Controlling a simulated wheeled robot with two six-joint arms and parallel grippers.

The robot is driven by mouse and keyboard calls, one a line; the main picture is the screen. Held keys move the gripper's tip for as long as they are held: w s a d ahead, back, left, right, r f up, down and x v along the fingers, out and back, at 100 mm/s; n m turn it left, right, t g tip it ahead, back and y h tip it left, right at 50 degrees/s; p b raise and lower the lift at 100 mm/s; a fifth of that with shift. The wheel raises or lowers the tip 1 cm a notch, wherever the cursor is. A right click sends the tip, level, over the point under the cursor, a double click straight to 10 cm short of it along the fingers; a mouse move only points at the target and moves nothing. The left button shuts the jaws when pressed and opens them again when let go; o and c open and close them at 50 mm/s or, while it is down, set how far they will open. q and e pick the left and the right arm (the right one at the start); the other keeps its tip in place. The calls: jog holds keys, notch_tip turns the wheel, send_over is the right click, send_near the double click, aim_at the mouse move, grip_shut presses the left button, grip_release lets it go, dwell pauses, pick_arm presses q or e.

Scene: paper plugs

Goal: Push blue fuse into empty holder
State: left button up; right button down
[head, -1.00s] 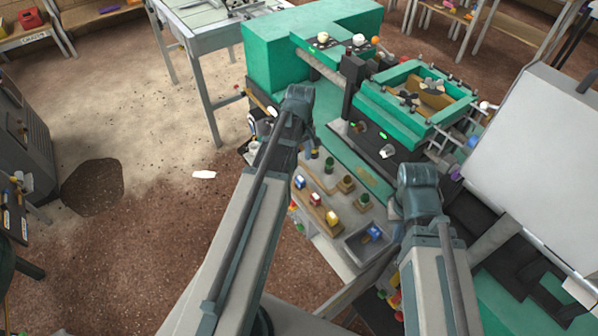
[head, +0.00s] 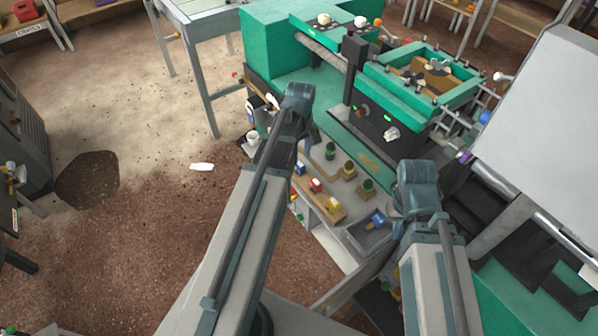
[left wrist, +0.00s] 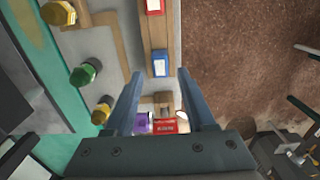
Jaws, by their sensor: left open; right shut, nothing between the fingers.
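A small blue block (head: 300,168) sits at the far end of a wooden strip (head: 341,214), in line with a red block (head: 315,185) and a yellow block (head: 333,203). Another blue piece (head: 377,219) lies in a grey tray (head: 357,239). The left wrist view shows a blue block (left wrist: 160,64) on the strip. My left gripper (left wrist: 158,78) is open and empty, its fingertips on either side of that blue block's end of the strip. I cannot tell their height above it. My right gripper (head: 398,210) is shut and empty beside the tray, largely hidden by its arm. I cannot tell which holder is empty.
A green machine (head: 376,75) rises behind the bench. In the left wrist view, a red box (left wrist: 165,127) and a purple box (left wrist: 141,123) show between the fingers. Open brown floor lies left of the bench.

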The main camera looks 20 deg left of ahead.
aim_at(300, 164)
dwell(0.3)
pick_arm(q)
jog(key=shift+f+b, duration=2)
grip_shut()
jog(key=shift+r, duration=0.1)
jog(key=shift+r+p, duration=2.5)
jog(key=shift+p, duration=0.1)
